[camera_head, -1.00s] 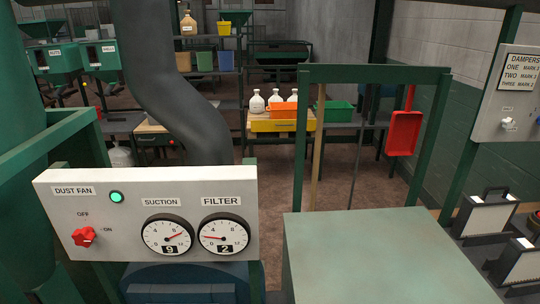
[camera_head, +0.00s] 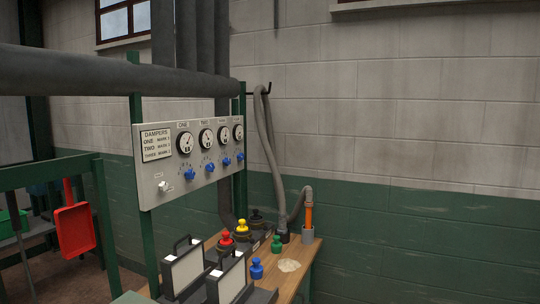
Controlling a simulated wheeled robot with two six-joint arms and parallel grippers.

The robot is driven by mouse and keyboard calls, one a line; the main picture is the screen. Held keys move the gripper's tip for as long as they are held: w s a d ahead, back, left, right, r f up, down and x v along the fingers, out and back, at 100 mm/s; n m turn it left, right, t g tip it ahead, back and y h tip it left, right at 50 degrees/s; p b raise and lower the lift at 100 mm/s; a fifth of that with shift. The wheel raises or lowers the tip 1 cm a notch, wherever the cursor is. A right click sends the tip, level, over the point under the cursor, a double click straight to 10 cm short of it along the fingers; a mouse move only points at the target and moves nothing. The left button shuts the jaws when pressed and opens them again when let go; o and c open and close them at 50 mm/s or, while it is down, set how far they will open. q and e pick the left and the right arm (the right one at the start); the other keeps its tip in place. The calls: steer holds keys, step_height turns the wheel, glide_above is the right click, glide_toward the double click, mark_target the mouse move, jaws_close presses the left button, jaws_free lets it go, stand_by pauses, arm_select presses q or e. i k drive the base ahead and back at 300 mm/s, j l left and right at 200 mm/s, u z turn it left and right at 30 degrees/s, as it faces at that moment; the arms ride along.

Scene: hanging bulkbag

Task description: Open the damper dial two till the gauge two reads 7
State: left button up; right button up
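The damper panel (camera_head: 165,185) is a pale board on green posts, left of centre. Its sign (camera_head: 156,145) reads DAMPERS with lines for one, two and three. Gauge one (camera_head: 185,143) and gauge two (camera_head: 206,137) are round white dials in black rims, with further gauges to their right. The blue damper dial two (camera_head: 209,168) is below gauge two, and damper dial one (camera_head: 189,174) is to its left. The reading of gauge two is too small to tell. Neither of my grippers is in view.
A wooden bench (camera_head: 298,250) below the panel holds two white-faced boxes (camera_head: 184,270) with handles and several coloured knobbed pieces (camera_head: 257,268). A grey hose (camera_head: 268,150) hangs on the wall. A green frame and red scoop (camera_head: 75,230) stand at left.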

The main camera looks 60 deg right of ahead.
mark_target(210, 167)
steer(key=z, duration=1.55)
